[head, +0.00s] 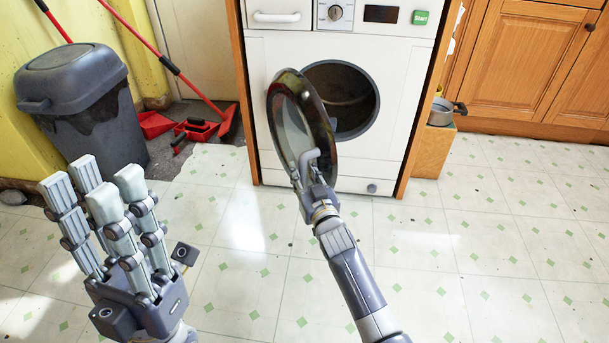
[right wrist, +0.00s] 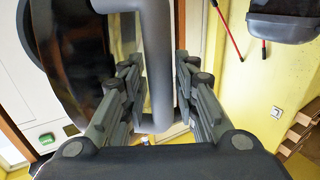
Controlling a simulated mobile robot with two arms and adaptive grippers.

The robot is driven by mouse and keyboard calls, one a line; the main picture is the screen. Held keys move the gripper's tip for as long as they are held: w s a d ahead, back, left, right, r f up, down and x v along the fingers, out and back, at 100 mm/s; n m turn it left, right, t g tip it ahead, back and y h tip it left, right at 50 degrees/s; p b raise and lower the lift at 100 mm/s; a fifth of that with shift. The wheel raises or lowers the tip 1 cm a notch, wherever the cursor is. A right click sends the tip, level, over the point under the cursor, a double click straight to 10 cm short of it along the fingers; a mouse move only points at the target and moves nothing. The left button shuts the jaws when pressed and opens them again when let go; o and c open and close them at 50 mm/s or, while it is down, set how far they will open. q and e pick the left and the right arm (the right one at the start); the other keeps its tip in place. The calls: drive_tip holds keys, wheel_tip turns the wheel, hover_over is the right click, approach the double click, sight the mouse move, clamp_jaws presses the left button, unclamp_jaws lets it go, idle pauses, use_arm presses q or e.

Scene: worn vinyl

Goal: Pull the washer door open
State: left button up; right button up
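The white washer (head: 410,75) stands at the back centre. Its round dark door (head: 285,110) is swung out to the left, seen nearly edge-on, and the drum opening (head: 345,95) is exposed. My right gripper (head: 308,170) is at the door's grey handle. In the right wrist view, the handle (right wrist: 158,65) fills the space between the fingers of my right gripper (right wrist: 158,85), which look closed on it. My left gripper (head: 95,188) is open and empty, fingers up, at the lower left, well away from the washer.
A dark grey bin (head: 75,95) stands at the left, with a red broom and dustpan (head: 190,125) beside it. Wooden cabinets (head: 525,65) and a metal pot (head: 442,110) are at the right. The tiled floor (head: 480,230) in front is clear.

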drive_tip(key=shift+s, duration=0.1)
drive_tip(key=v, duration=1.1)
drive_tip(key=shift+s, duration=0.4)
drive_tip(key=shift+d, duration=0.15)
